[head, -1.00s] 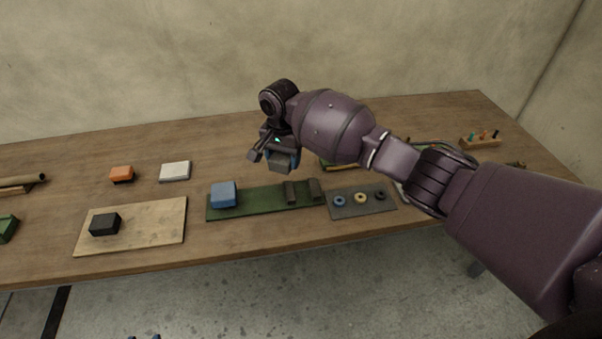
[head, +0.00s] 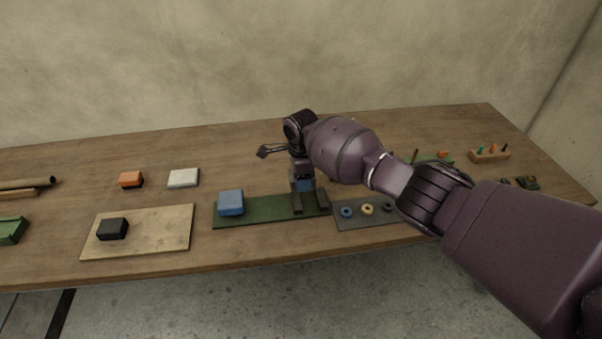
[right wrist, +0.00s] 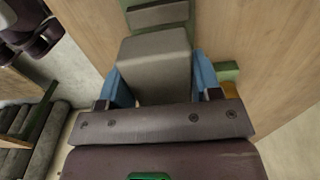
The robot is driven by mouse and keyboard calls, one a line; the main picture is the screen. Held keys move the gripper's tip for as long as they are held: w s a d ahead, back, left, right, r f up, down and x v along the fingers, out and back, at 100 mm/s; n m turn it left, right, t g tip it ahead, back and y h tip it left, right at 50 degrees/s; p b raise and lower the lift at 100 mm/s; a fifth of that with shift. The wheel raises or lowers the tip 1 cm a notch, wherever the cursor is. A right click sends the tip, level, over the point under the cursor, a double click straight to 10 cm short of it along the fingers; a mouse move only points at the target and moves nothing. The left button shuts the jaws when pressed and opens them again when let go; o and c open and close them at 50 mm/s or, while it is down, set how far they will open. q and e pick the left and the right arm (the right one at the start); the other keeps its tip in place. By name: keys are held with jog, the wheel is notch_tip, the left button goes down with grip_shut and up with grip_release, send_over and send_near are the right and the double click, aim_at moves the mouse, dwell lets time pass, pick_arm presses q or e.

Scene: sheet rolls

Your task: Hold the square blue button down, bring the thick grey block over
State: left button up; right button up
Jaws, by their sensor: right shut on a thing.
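The square blue button (head: 230,202) sits at the left end of a green board (head: 262,209), with nothing touching it. My right gripper (head: 304,185) is shut on the thick grey block (right wrist: 155,65), which shows between its blue fingers in the right wrist view. It is over the right part of the green board, by two dark upright bars (head: 297,203). In the head view the block is mostly hidden by the gripper, and I cannot tell whether it touches the board. My left gripper is not in view.
A grey mat with rings (head: 346,212) adjoins the green board's right end. To the left lie a wooden board (head: 160,232) with a black block (head: 112,229), an orange block (head: 131,179) and a white block (head: 183,177).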

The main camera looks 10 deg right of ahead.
jog(key=shift+f, duration=2.15)
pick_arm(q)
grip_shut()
